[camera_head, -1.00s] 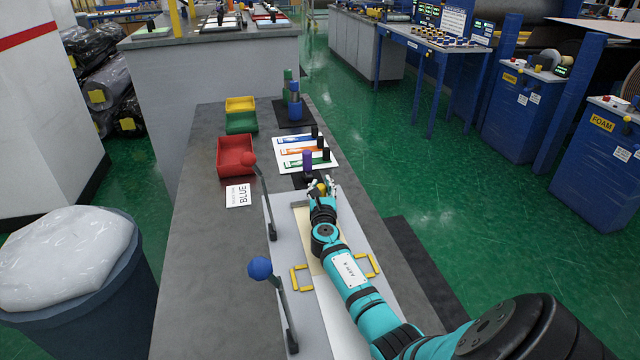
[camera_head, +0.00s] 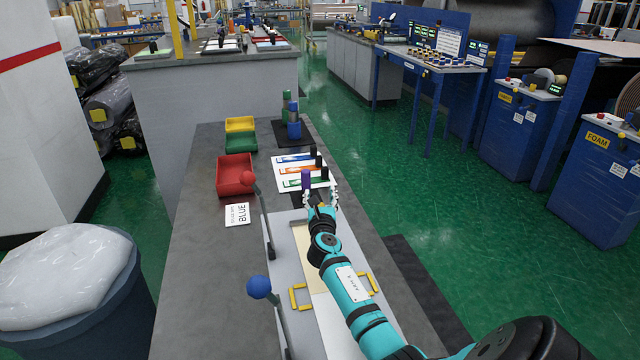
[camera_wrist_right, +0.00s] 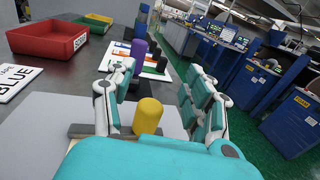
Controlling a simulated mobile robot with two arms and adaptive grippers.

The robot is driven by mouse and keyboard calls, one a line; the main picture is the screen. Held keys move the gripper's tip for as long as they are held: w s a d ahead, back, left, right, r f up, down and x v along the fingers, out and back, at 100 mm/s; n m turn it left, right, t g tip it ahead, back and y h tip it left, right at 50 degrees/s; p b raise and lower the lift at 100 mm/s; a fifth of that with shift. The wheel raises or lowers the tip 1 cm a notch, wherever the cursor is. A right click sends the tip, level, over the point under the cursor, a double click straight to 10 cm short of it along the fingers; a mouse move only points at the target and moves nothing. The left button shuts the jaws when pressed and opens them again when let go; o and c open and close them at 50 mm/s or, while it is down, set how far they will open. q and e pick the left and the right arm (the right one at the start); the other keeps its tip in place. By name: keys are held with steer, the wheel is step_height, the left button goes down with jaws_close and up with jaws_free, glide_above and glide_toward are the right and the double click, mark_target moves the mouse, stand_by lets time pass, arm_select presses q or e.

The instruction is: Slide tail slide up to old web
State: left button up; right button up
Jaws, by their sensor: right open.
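A grey plate (camera_head: 282,262) on the bench carries a cream strip (camera_head: 302,243) and a white sheet (camera_head: 335,325). Two yellow handles (camera_head: 299,297) flank the strips. In the right wrist view an upright yellow knob (camera_wrist_right: 148,116) stands between the fingers of my right gripper (camera_wrist_right: 158,100). The fingers are spread, with visible gaps on both sides of the knob. In the head view my right gripper (camera_head: 320,197) is at the plate's far end, and its hand hides the knob. I cannot tell which part is the tail slide or the old web. My left gripper is not in view.
A purple post (camera_head: 306,182) stands just beyond the gripper, near a white card with coloured strips (camera_head: 300,172). Levers with red (camera_head: 248,178) and blue (camera_head: 259,287) knobs rise left of the plate. A red bin (camera_head: 235,176) and BLUE label (camera_head: 237,214) lie farther left.

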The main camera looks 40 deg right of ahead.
step_height(320, 180, up, 6)
steer(key=shift+r, duration=0.1)
stand_by(0.7)
